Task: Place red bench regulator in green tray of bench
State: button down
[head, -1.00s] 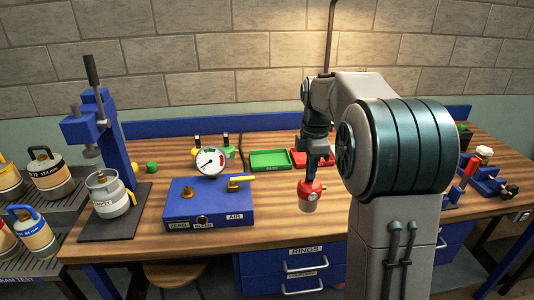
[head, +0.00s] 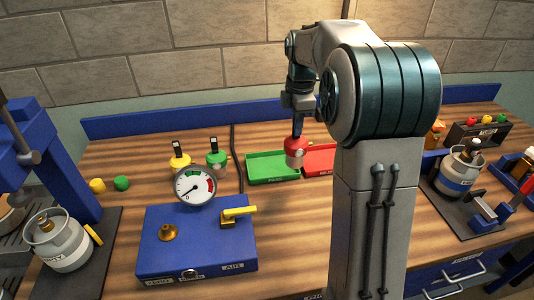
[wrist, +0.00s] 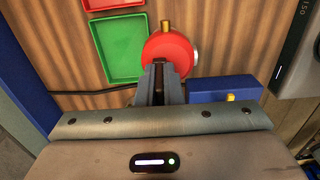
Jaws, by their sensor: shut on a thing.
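My gripper (head: 298,132) is shut on the red bench regulator (head: 297,149), which has a red top and a pale lower body. It hangs upright. In the head view it overlaps the right end of the green tray (head: 262,180), near the red tray (head: 321,172). In the wrist view the round red regulator top (wrist: 172,48) is at my gripper's tips (wrist: 159,68), overlapping one long edge of the green tray (wrist: 121,50). The green tray looks empty. The height of the regulator above the bench is hard to tell.
A blue box (head: 190,250) with a gauge (head: 195,185) stands at front left. Yellow (head: 179,163) and green (head: 216,160) regulators stand behind it. A dark cable (head: 236,150) runs left of the green tray. A blue stand (head: 45,170) is at far left.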

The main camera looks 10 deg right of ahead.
jog(key=w+a+f+p, duration=0.3)
jog(key=w+a+f, duration=0.4)
jog(key=f, duration=0.3)
jog(key=shift+a+f+p, duration=0.3)
jog(key=shift+a+p, duration=0.1)
jog(key=shift+a, duration=0.4)
jog(key=shift+f, duration=0.15)
jog(key=c, duration=1.6)
grip_release()
jog(key=shift+o, duration=0.2)
